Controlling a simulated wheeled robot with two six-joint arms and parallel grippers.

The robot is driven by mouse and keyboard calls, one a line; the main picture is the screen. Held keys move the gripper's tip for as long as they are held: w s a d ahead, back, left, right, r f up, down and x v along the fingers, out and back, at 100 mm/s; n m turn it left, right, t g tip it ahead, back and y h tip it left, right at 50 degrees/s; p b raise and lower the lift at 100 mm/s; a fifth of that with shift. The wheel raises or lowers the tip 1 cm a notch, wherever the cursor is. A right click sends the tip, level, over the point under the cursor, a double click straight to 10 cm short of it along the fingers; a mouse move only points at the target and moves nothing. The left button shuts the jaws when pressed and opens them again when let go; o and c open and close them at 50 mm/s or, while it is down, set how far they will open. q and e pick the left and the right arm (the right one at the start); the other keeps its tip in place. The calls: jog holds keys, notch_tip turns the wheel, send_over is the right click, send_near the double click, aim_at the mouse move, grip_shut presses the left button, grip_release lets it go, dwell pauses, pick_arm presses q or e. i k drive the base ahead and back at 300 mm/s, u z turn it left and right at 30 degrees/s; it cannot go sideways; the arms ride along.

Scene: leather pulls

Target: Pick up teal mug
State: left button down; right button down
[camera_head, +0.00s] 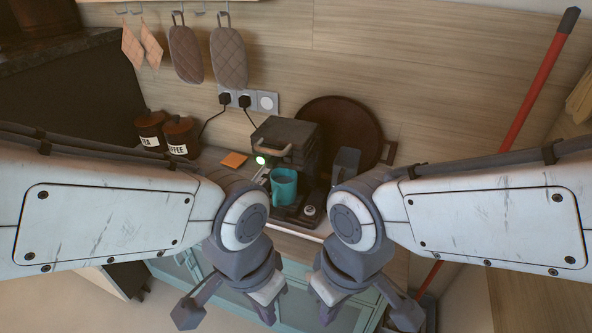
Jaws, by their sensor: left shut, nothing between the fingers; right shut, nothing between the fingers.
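The teal mug (284,186) stands upright at the front of a dark coffee machine (285,138), on what looks like its drip tray. Its handle points to the left. My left gripper (266,308) hangs below and in front of the mug, over the cabinet front, shut and empty. My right gripper (327,310) hangs to its right at a similar height, also shut and empty. Both are well apart from the mug, and no arm covers it.
A red-handled pole (535,92) leans at the right. Teal cabinets (300,305) are below.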

aim_at(282, 190)
jog(key=u, duration=1.3)
jog(key=i, duration=0.55)
jog(key=z, duration=1.4)
